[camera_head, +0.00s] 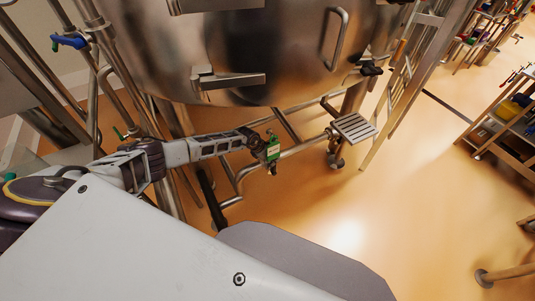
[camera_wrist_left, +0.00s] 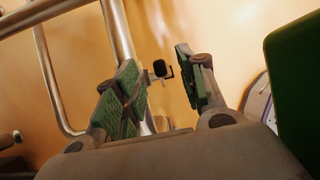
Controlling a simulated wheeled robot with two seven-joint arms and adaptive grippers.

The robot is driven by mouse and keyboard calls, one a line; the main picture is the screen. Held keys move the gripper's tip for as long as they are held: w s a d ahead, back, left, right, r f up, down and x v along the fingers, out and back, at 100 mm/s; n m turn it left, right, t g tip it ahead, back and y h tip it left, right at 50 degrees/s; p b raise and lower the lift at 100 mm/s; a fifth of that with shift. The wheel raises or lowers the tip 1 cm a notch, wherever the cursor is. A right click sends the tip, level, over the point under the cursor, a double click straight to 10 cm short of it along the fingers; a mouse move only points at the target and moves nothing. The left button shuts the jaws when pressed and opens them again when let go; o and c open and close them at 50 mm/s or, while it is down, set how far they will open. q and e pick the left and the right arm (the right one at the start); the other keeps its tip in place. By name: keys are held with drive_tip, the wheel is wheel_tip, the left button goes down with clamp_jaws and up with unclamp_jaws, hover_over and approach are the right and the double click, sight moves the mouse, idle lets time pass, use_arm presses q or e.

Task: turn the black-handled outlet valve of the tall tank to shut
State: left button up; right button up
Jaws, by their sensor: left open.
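The tall steel tank (camera_head: 290,45) fills the top of the head view. A black-handled fitting (camera_head: 370,68) sits at the tank's right side. A long black bar (camera_head: 210,198) slants down beside the pipes at lower left; I cannot tell whether it is a valve handle. My left gripper (camera_head: 272,152) is below the tank, apart from both. In the left wrist view its green-padded fingers are spread with nothing held. A small black knob (camera_wrist_left: 160,68) shows between and beyond the fingertips; I cannot tell whether it is the outlet valve's handle. My right gripper is not in view.
A blue-handled valve (camera_head: 70,41) is on the left pipes. Steel pipes run behind and below my left arm. A slatted step (camera_head: 354,127) and ladder rails (camera_head: 390,115) stand right of the gripper. A shelf rack (camera_head: 505,115) is far right. The orange floor between is clear.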

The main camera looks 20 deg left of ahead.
use_arm(q)
drive_tip(key=shift+v, duration=2.35)
